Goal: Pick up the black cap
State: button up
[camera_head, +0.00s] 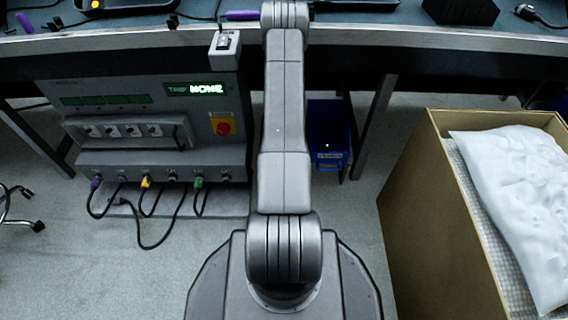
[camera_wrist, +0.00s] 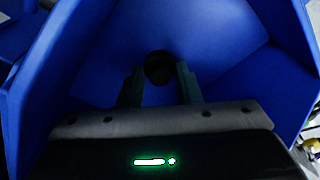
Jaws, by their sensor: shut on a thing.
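In the wrist view, the black cap (camera_wrist: 158,66) shows as a dark round shape between the fingertips of my gripper (camera_wrist: 158,74). My gripper is shut on it, with one finger on each side. Behind the cap are the blue walls and floor of a bin (camera_wrist: 95,60). I cannot tell whether the cap touches the bin floor. In the head view, my arm runs away toward the bench and hides my gripper and the cap.
A blue bin (camera_head: 328,140) stands on the floor under the bench (camera_head: 420,40). A grey control box (camera_head: 150,125) with several plugged cables is at the left. A large cardboard box (camera_head: 425,200) holding a white bag (camera_head: 515,175) is at the right.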

jog(key=shift+r, duration=0.15)
jog(key=shift+s+r+p, duration=0.2)
jog(key=shift+r+p, duration=0.35)
jog(key=shift+r, duration=0.05)
notch_tip(320, 180, up, 6)
jog(key=p, duration=0.5)
jog(key=shift+f, duration=0.15)
jog(key=shift+s+f+b, duration=0.15)
jog(key=shift+b, duration=0.2)
jog(key=s+b, duration=0.7)
jog(key=s, duration=1.2)
jog(key=shift+s, duration=0.15)
